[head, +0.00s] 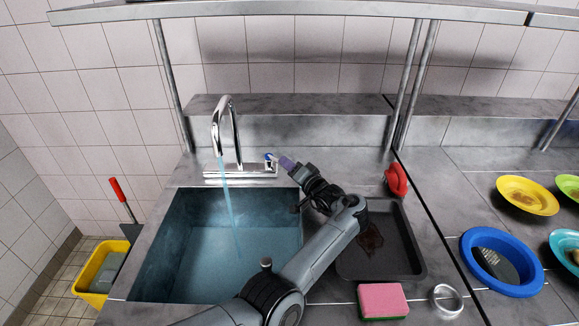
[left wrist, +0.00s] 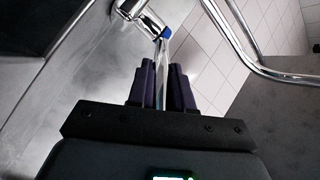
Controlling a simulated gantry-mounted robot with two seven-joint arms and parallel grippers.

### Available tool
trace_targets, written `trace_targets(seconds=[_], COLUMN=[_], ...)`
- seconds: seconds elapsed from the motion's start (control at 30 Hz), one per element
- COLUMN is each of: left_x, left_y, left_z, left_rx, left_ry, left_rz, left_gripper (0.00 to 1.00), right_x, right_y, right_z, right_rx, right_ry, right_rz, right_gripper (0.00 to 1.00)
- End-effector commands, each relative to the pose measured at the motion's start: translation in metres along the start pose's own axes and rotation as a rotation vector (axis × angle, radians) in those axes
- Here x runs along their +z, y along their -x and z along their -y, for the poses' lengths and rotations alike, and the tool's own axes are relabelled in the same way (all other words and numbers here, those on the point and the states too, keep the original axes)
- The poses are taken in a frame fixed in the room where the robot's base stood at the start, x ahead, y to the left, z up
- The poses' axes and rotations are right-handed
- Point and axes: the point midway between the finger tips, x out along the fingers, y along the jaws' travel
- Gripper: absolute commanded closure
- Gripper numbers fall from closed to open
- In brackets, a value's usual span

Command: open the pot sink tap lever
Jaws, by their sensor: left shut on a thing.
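The chrome tap (head: 226,125) stands at the back of the pot sink (head: 176,255), and a thin stream of water (head: 229,200) falls from its spout into the sink. The tap lever (head: 271,158) has a blue mark and sits at the right end of the tap base. My left gripper (head: 287,162) is at the lever from the right. In the left wrist view, the chrome lever (left wrist: 161,80) runs between the two purple fingers (left wrist: 161,75), which are shut on it. A blue ring shows at its far end. My right gripper is not in view.
A dark tray (head: 412,262) with a brown stain lies right of the sink, partly behind my left arm. A red object (head: 397,180), a pink sponge (head: 383,300) and a metal ring (head: 446,299) lie around it. A steel shelf (head: 290,10) hangs above.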

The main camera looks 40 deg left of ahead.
Motion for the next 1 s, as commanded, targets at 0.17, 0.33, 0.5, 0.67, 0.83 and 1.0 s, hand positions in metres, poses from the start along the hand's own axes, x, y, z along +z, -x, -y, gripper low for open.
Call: trace_targets(seconds=[0.17,0.33,0.5,0.67,0.83,1.0], left_x=[0.002,0.001,0.0,-0.006,-0.021,-0.04], left_y=[0.0,0.0,0.0,0.0,-0.001,0.026], left_z=[-0.002,-0.001,0.001,0.009,0.033,0.046], left_rx=[0.005,0.002,0.001,0.001,-0.001,0.002], left_ry=[0.0,0.001,0.002,0.004,0.007,0.007], left_rz=[0.005,0.003,0.002,0.002,0.001,-0.001], left_gripper=[0.6,0.55,0.55,0.55,0.55,0.55], right_x=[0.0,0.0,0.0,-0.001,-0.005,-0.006], right_y=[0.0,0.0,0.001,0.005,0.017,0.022], right_z=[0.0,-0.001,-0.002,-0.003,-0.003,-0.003], right_rx=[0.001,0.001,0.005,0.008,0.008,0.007], right_ry=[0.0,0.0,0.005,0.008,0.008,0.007], right_rz=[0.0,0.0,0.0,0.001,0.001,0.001], right_gripper=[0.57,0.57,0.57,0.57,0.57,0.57])
